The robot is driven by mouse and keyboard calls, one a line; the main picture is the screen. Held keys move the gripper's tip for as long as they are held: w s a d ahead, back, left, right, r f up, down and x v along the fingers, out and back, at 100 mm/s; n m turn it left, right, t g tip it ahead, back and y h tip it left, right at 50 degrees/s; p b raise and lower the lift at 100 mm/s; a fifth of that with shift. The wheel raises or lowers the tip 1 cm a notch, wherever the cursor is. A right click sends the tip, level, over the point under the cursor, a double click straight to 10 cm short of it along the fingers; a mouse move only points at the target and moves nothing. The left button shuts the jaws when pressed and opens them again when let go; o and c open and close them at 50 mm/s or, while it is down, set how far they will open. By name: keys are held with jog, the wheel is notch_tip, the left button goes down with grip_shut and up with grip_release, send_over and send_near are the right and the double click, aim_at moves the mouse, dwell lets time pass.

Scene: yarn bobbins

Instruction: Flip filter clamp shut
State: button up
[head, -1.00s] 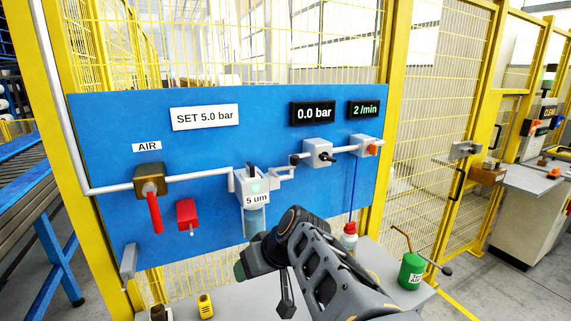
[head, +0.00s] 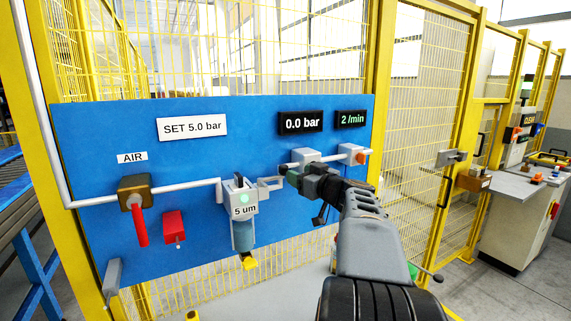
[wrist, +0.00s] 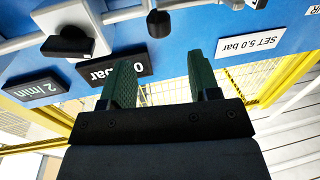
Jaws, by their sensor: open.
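The filter (head: 243,208) is a pale block marked "5 um" on the blue panel, with a blue-grey bowl (head: 245,237) hanging below it. A black lever-like piece (head: 238,181) stands up at its top; I cannot tell for certain that this is the clamp. My gripper (head: 290,176) is to the right of the filter, in front of the pipe and regulator, apart from the filter. In the wrist view its two green fingers (wrist: 162,72) are spread with nothing between them. The filter is not clearly seen in the wrist view.
The regulator (head: 306,156) is partly behind my gripper; its black knob shows in the wrist view (wrist: 68,46). A red-handled air valve (head: 139,222) and a red block (head: 174,226) are left of the filter. A yellow piece (head: 249,263) shows beneath the bowl.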

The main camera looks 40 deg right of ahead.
aim_at(286, 168)
jog(key=w+p, duration=0.2)
jog(key=w, duration=0.5)
jog(key=shift+w+a+p, duration=0.1)
jog(key=shift+w+p, duration=0.2)
grip_shut()
